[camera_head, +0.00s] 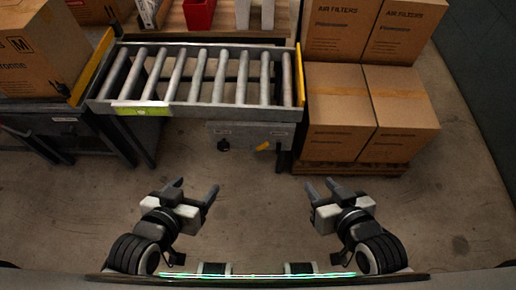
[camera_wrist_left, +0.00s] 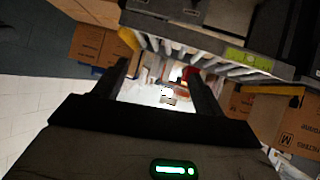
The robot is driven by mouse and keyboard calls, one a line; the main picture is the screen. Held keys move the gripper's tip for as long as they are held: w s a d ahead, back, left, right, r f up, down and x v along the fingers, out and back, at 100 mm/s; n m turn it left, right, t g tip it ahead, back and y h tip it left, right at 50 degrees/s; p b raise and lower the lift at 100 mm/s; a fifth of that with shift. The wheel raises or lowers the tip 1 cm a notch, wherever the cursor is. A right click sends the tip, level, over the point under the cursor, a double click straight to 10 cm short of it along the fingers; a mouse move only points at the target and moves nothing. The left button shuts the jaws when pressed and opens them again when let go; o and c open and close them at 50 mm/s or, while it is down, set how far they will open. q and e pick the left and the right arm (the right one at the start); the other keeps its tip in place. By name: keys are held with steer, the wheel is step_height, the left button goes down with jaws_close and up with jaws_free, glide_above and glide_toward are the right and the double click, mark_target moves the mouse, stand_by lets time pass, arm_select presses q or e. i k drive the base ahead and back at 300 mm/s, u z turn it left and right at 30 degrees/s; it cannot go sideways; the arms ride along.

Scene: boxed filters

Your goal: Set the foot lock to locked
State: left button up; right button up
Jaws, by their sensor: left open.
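A grey panel (camera_head: 248,128) hangs under the front rail of the roller conveyor (camera_head: 205,75). My right gripper (camera_head: 320,186) is open and empty, right of the panel.
Stacked cartons (camera_head: 340,110) stand on a pallet (camera_head: 350,168) right of the conveyor. A large carton (camera_head: 40,50) sits on the left bench. A red bin (camera_head: 199,14) is behind the rollers. The floor (camera_head: 255,215) between my grippers and the panel is clear.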

mark_target(266, 144)
steer(key=u, duration=0.55)
steer(key=k, duration=1.3)
steer(key=u, duration=1)
steer(key=i, duration=0.7)
steer(key=z, duration=0.55)
steer(key=i, duration=0.65)
steer(key=z, duration=0.55)
steer(key=i, duration=0.5)
steer(key=z, duration=0.05)
